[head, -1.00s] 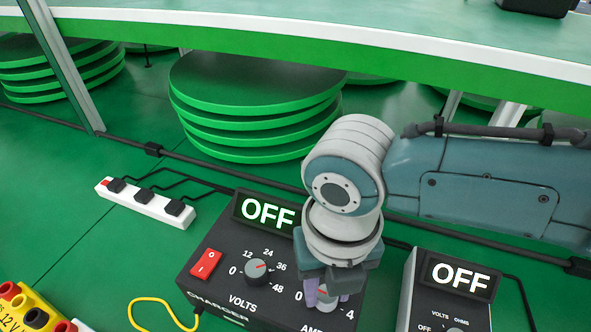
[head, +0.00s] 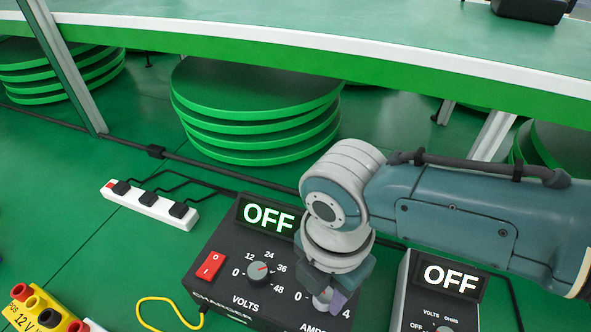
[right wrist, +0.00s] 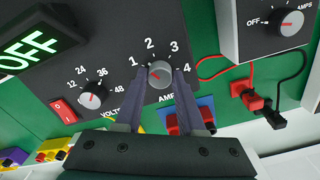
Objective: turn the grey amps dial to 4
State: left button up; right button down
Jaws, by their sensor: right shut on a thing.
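The grey amps dial (right wrist: 160,75) sits on the front of the black charger (head: 215,275), with numbers 1 to 4 around it in the right wrist view. My right gripper (right wrist: 159,82) is shut on the dial, one purple finger at each side. In the head view the gripper (head: 328,299) reaches down onto the dial and hides much of it and its scale. The dial has a small red mark; its exact reading is hard to tell. The charger's display (head: 268,215) reads OFF. My left gripper is not in view.
The volts dial (head: 258,272) and red switch (head: 210,266) are left of the amps dial. A meter (head: 440,300) reading OFF stands close on the right. A white power strip (head: 150,206) and yellow cable (head: 165,300) lie to the left. Red and black plugs (right wrist: 258,100) show in the wrist view.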

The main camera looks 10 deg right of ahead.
jog(key=m+p, duration=0.1)
jog(key=m, duration=0.5)
jog(key=shift+r, duration=0.1)
jog(key=m+p, duration=0.1)
jog(key=m, duration=0.5)
jog(key=shift+m, duration=0.4)
jog(key=m+p, duration=0.1)
jog(key=m, duration=0.2)
jog(key=shift+m, duration=0.3)
jog(key=m, duration=0.3)
jog(key=shift+m, duration=0.3)
jog(key=m, duration=0.3)
jog(key=shift+m+p, duration=0.3)
jog(key=shift+m, duration=1.1)
